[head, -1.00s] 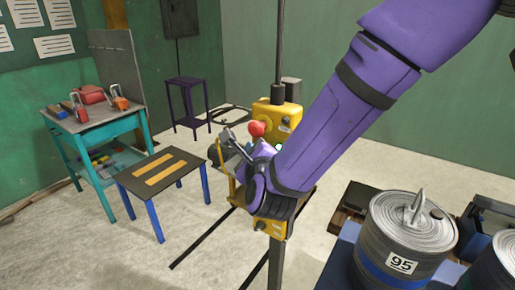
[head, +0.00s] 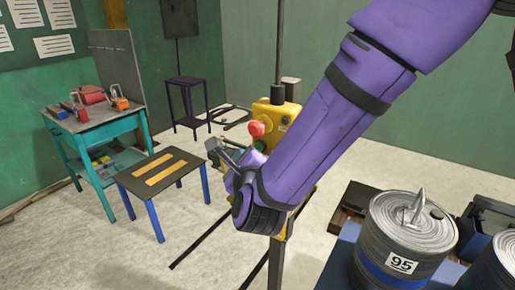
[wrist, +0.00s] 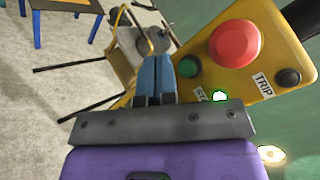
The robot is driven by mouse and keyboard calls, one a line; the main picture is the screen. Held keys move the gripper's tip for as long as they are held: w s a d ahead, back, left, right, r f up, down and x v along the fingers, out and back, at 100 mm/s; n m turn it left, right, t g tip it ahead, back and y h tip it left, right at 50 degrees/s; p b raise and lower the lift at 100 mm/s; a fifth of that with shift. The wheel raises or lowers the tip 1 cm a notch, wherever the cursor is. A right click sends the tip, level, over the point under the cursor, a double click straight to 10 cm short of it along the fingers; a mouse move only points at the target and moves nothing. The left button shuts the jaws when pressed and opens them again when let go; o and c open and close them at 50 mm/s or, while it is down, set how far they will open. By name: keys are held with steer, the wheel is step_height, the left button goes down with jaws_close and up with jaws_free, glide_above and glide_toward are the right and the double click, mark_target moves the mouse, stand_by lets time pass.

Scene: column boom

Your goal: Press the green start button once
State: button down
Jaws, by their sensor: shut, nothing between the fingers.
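The yellow control box (head: 275,116) hangs on a dark pole in the head view. It carries a large red button (wrist: 236,43) and a smaller round green button (wrist: 187,67), which also shows in the head view (head: 260,145). A label partly reading "STA" sits below the green button, beside a bright green-white lamp (wrist: 219,97). My gripper (wrist: 155,58) is shut and empty, its blue fingers side by side. In the wrist view its tips lie just left of the green button; a gap in depth is hard to judge. In the head view my arm covers the box's lower part.
A black knob (wrist: 288,77) sits by the "TRIP" label. A low table with yellow strips (head: 160,176) and a teal workbench (head: 100,122) stand left. A large drum marked 95 (head: 402,240) stands front right. Open floor lies between.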

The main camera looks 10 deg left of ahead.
steer(key=shift+s+a, duration=0.3)
steer(key=shift+s, duration=0.4)
steer(key=shift+s+a, duration=0.25)
steer(key=shift+s, duration=0.45)
